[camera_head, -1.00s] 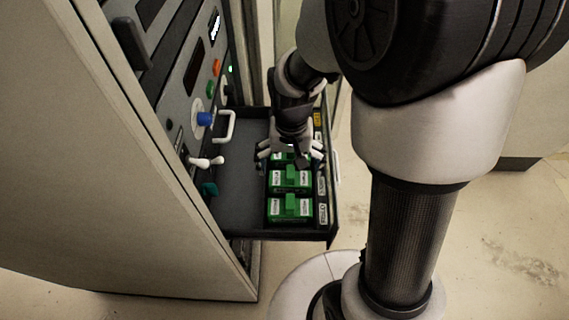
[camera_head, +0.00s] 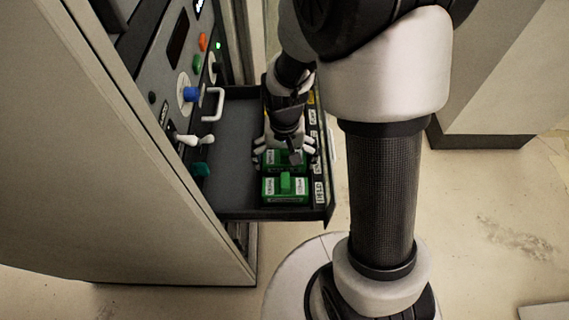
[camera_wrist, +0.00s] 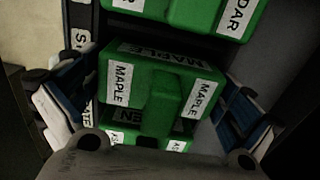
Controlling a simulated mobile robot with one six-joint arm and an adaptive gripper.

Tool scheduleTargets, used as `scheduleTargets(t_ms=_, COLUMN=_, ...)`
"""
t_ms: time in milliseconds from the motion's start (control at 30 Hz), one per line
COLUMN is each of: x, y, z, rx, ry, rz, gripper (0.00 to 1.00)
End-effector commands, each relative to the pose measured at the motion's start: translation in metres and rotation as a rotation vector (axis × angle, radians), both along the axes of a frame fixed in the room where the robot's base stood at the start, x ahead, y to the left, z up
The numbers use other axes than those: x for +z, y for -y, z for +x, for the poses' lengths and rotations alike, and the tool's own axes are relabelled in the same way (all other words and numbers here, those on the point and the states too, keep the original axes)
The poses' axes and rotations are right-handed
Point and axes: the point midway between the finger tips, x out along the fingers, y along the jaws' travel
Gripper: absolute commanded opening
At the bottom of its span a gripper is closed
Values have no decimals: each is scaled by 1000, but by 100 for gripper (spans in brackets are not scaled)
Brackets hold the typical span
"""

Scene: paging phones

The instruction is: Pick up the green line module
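Green line modules stand in a row in the open drawer. My gripper (camera_head: 287,154) is over the row, its fingers apart on either side of a green module (camera_head: 272,157). In the wrist view my open gripper (camera_wrist: 150,105) straddles a green module labelled MAPLE (camera_wrist: 155,88), with nothing visibly clamped. Another green module (camera_wrist: 205,14), its label ending in "DAR", is at the top of that view. A further one (camera_wrist: 150,140) is partly hidden at the bottom. In the head view the nearest green module (camera_head: 285,187) is uncovered; its label is too small to read.
The drawer (camera_head: 235,213) has an empty left part and a labelled right rim. A grey panel (camera_head: 165,80) with a blue knob (camera_head: 191,94), white levers (camera_head: 190,139) and a white handle (camera_head: 213,104) rises to the left.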

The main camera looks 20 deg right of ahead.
Motion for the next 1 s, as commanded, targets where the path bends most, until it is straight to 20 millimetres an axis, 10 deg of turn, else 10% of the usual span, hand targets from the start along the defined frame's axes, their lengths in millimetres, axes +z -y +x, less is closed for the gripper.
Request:
scheduleTargets(t_ms=533, x=0, y=0, z=0, rx=0, ry=0, rz=0, gripper=60)
scheduleTargets(t_ms=1000, x=17, y=0, z=1, rx=0, ry=4, rz=0, gripper=60)
